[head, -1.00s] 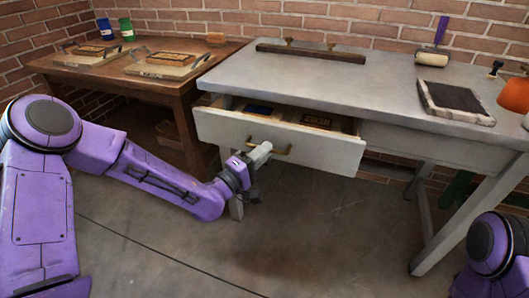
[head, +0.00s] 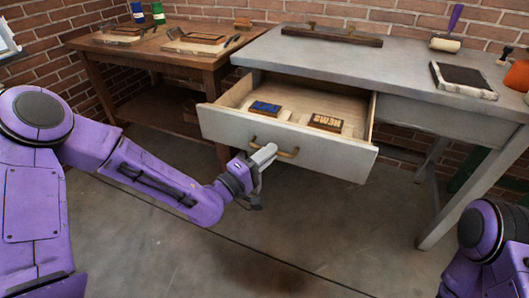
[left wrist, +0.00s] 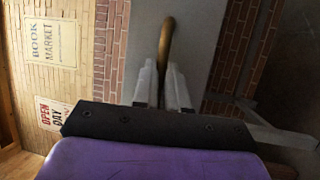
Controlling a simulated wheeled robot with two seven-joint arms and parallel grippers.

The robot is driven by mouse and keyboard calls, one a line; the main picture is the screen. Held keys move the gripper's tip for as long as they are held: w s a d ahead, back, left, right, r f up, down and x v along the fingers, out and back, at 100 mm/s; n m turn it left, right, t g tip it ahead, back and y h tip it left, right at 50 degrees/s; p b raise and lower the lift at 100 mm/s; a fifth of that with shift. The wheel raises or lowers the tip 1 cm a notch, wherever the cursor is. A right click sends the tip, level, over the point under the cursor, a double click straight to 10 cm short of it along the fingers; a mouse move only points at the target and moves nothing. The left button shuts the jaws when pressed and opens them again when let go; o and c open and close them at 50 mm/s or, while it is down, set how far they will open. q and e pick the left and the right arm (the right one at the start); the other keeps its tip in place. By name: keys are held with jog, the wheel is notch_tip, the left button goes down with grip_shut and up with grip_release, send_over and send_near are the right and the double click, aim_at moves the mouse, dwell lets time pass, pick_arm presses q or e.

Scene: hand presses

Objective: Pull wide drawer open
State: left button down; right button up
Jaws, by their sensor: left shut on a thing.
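The wide drawer (head: 330,156) under the grey table is pulled well out, and its pale wooden inside shows. A brass bar handle (head: 288,153) runs across its front. My left gripper (head: 268,151) is shut on the left part of that handle. In the left wrist view the two fingers (left wrist: 161,85) stand on either side of the brass handle (left wrist: 166,42), with the grey drawer front beyond. Inside the drawer lie a block with a blue face (head: 265,107) and a block with raised letters (head: 326,122). My right gripper is outside the views.
The grey table (head: 400,67) holds a wooden bar (head: 332,35), a roller (head: 446,42) and a dark inked slab (head: 463,79). A brown wooden table (head: 180,50) stands at the left. The floor before the drawer is clear.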

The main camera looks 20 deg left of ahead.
pick_arm(q)
jog(key=c, duration=1.2)
grip_release()
jog(key=shift+o, duration=0.2)
jog(key=v, duration=1)
jog(key=shift+s, duration=0.25)
jog(key=shift+a, duration=0.1)
